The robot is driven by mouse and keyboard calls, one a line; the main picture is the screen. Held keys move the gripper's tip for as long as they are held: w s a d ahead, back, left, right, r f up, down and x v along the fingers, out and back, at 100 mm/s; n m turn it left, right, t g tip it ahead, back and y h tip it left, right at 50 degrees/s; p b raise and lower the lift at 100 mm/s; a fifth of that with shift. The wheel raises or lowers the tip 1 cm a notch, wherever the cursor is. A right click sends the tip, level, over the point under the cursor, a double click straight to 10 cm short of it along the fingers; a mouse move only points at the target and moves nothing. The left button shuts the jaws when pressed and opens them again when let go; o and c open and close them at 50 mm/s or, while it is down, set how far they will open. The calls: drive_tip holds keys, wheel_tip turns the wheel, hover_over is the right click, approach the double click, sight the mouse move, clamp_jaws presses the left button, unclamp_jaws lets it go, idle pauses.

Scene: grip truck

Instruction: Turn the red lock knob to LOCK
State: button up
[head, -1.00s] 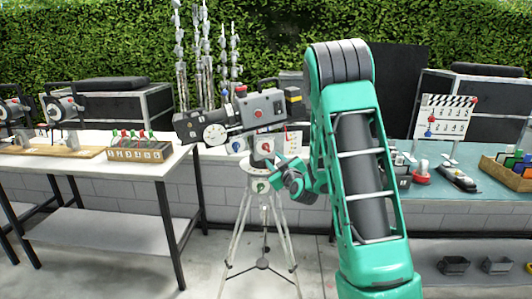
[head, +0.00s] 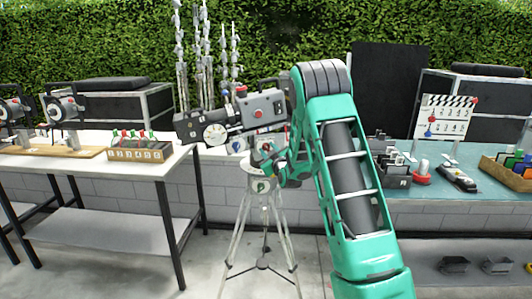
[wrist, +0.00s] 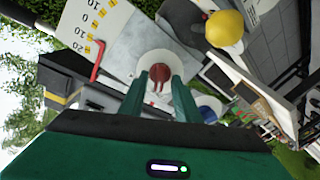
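The red lock knob (wrist: 160,71) shows in the wrist view on a round white disc (wrist: 155,61) set in a grey plate. My gripper (wrist: 160,82) is open, its two green fingers on either side of the knob in the picture. Gaps show between the fingers and the knob; I cannot tell how deep the knob lies between the tips. In the head view my gripper (head: 267,166) is at the mount under the film camera (head: 262,109) on its tripod (head: 242,232). The arm partly covers the knob there. I cannot read any LOCK marking.
In the wrist view a yellow ball knob (wrist: 225,28) and a blue knob (wrist: 209,110) are nearby. In the head view a white table (head: 95,170) stands left and a teal table (head: 440,195) right. A green knob (head: 261,187) is on the tripod head.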

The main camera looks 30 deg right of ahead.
drive_tip(key=shift+w, duration=0.2)
drive_tip(key=c, duration=0.7)
